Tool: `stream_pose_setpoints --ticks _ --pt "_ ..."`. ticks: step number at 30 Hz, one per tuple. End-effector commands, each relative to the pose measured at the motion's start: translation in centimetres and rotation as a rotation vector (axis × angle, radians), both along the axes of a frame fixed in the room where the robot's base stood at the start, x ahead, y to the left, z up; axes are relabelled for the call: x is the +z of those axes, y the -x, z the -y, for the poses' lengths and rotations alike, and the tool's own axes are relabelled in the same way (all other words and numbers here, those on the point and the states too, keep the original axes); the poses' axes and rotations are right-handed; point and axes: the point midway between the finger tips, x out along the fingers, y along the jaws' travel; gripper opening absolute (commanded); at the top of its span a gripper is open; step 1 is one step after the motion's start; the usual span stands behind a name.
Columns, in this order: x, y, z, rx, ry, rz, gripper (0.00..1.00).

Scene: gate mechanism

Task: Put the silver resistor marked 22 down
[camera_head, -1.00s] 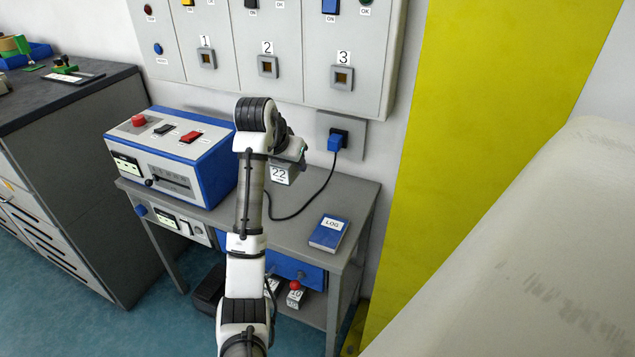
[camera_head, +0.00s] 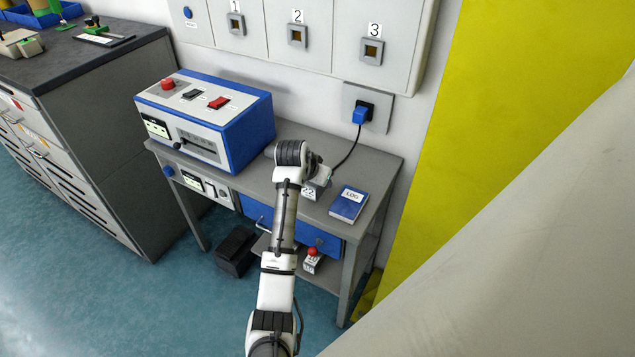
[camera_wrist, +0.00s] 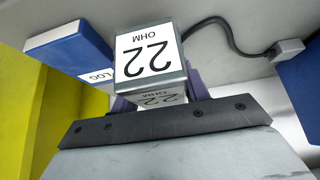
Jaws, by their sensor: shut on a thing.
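The silver resistor marked 22 (camera_head: 309,191) is a small silver block with a white label. In the wrist view its faces (camera_wrist: 148,58) read "22 OHM". My gripper (camera_head: 317,175) is shut on it, with a purple finger pad on each side in the wrist view (camera_wrist: 160,92). The resistor is low over the grey table (camera_head: 375,165), left of the blue log book. I cannot tell whether its underside touches the tabletop. My arm hides part of the table behind it.
The blue log book (camera_head: 348,203) lies close to the right of the resistor. A blue and white console (camera_head: 215,125) stands on the table's left. A black cable runs from the blue wall plug (camera_head: 362,112). A red-knobbed block (camera_head: 312,260) is on the lower shelf.

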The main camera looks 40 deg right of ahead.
Motion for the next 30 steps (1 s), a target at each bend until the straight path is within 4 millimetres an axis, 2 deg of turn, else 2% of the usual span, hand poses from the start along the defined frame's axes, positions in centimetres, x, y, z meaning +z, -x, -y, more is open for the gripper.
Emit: stream_pose_setpoints --ticks 3,6,20,21,22,24,26,27,30 --pt "-1.8 0.1 0.0 0.001 -0.002 -0.004 0.13" --pt "-2.8 0.0 0.0 0.000 -0.001 -0.003 0.13" --pt "-4.0 0.1 -0.1 0.000 -0.005 -0.008 0.13" --pt "-4.1 0.1 -0.1 0.000 -0.006 -0.008 0.07" --pt "-4.2 0.2 -0.1 0.001 -0.007 -0.009 0.07" --pt "-4.5 0.2 -0.1 0.001 -0.008 -0.010 0.00" --pt "-4.7 0.2 -0.1 0.001 -0.009 -0.010 0.00" --pt "-4.8 0.3 -0.1 0.000 -0.010 -0.012 0.49" --pt "-4.8 0.3 -0.2 0.000 -0.011 -0.013 0.62"
